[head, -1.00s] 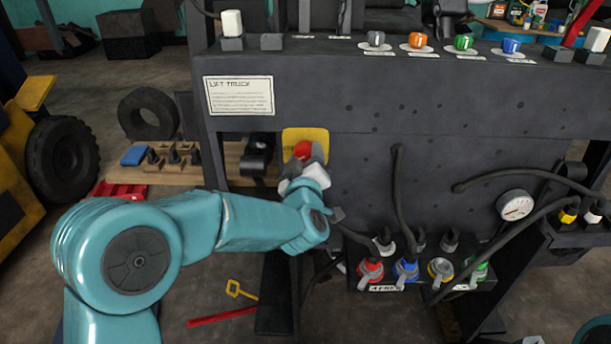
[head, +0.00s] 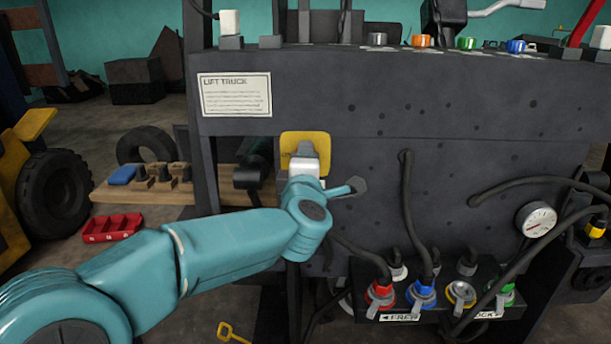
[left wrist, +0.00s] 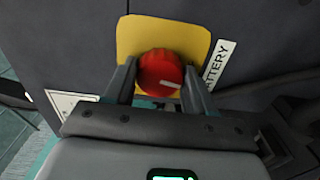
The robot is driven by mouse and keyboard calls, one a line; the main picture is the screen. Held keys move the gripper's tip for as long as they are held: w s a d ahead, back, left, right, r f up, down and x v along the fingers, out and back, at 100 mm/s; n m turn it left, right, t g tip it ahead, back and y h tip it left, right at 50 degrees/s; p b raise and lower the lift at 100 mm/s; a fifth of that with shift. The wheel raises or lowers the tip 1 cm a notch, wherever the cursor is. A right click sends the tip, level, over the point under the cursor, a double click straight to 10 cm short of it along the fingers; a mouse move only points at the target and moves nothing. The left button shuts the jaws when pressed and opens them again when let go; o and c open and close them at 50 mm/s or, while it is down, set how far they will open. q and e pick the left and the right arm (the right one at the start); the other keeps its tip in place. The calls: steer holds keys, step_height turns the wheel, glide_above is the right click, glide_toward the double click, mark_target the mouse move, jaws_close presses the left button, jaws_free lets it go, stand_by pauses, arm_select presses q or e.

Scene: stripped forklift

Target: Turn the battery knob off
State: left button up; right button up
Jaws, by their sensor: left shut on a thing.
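The battery knob (left wrist: 160,75) is red with a white mark, set on a yellow plate (left wrist: 163,36) with a "BATTERY" label (left wrist: 219,65) beside it in the left wrist view. My left gripper (left wrist: 160,84) is shut on the knob, one finger on each side. In the head view the yellow plate (head: 305,143) is on the dark truck panel, and my left gripper (head: 304,160) hides the knob there. The white mark points to the right and slightly down in the left wrist view. My right gripper is not in view.
The dark panel (head: 420,165) carries a "LIFT TRUCK" sign (head: 235,95) and hanging hoses (head: 406,200). Coloured connectors (head: 421,293) and a gauge (head: 537,218) are at the right. A red tray (head: 112,228) lies on the floor at the left.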

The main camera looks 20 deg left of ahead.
arm_select(q)
steer(key=shift+f+n+b, duration=0.1)
steer(key=shift+n+b, duration=0.6)
steer(key=shift+n, duration=0.4)
steer(key=o, duration=1)
steer(key=shift+o, duration=0.2)
steer(key=v, duration=1.6)
steer(key=shift+s+b, duration=0.2)
steer(key=shift+b, duration=0.2)
